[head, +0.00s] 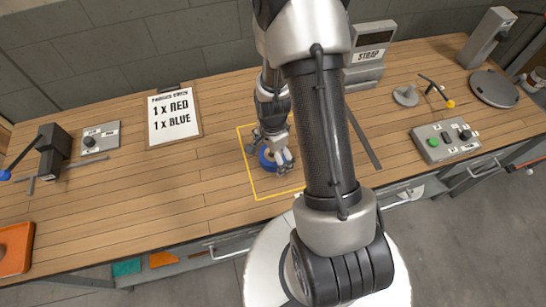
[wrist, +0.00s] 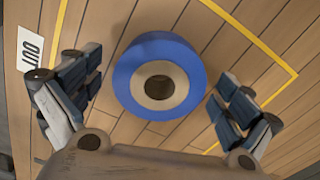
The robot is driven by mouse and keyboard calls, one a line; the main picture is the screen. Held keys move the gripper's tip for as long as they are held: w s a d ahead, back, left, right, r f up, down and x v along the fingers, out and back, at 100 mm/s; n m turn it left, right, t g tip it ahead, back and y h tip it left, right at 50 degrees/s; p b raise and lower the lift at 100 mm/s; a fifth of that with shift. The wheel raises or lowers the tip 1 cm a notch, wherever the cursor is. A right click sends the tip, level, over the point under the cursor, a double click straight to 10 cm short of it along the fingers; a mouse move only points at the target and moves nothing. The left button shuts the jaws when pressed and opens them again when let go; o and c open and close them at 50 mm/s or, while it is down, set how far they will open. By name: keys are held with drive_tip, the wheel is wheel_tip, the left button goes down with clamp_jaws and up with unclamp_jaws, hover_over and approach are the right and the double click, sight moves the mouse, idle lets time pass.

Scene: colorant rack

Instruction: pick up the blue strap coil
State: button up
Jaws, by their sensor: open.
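The blue strap coil (wrist: 128,79) is a blue ring with a tan core and a dark centre hole. It lies flat on the wooden bench (head: 215,170) inside a yellow outline (head: 258,192). My gripper (wrist: 158,98) is open, with one finger on each side of the coil and a visible gap on both sides. Nothing is held. In the head view the coil (head: 265,159) is partly hidden behind my gripper (head: 270,158).
A clipboard (head: 174,116) reading "1 x RED, 1 x BLUE" lies left of the outline. A STRAP machine (head: 368,62) stands behind my arm. A button box (head: 445,141) is at right. An "OUT" label (wrist: 31,47) lies beside the outline. Bench left of the outline is mostly clear.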

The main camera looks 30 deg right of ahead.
drive_tip(key=shift+c, duration=0.3)
drive_tip(key=c, duration=1.2)
